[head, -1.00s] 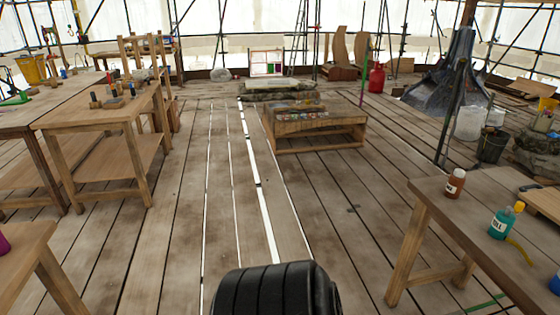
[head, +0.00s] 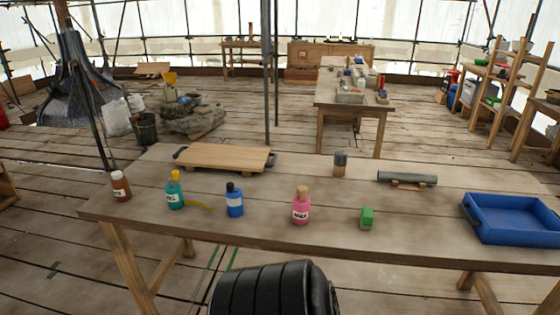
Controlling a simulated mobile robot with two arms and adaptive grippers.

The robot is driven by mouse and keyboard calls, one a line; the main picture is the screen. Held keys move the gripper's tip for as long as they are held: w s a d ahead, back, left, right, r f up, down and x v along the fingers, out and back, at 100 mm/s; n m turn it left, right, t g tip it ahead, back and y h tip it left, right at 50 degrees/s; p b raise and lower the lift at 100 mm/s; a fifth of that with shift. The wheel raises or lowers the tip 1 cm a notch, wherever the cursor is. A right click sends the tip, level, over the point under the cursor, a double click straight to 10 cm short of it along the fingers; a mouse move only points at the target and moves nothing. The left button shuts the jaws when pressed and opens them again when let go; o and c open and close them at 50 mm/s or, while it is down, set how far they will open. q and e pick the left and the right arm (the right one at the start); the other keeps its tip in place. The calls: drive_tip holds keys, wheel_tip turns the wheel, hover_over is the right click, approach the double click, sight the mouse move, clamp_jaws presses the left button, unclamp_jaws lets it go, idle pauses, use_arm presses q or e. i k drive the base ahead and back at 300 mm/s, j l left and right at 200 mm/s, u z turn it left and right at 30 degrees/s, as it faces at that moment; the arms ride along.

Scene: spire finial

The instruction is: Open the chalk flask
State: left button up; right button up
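A pink flask (head: 301,206) with a tan cork-like stopper stands upright near the front edge of the wooden table (head: 330,233). It has a white label whose small lettering I cannot read for certain; it looks like the chalk flask. The stopper (head: 302,191) sits in its neck. To its left stand a blue bottle with a dark cap (head: 234,203), a teal bottle with a yellow cap (head: 174,194) and a brown bottle with a white label (head: 121,187).
A metal pole (head: 266,80) rises behind the table. Floor shows in front.

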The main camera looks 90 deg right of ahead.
sight(300, 208)
drive_tip(key=z, duration=2.9)
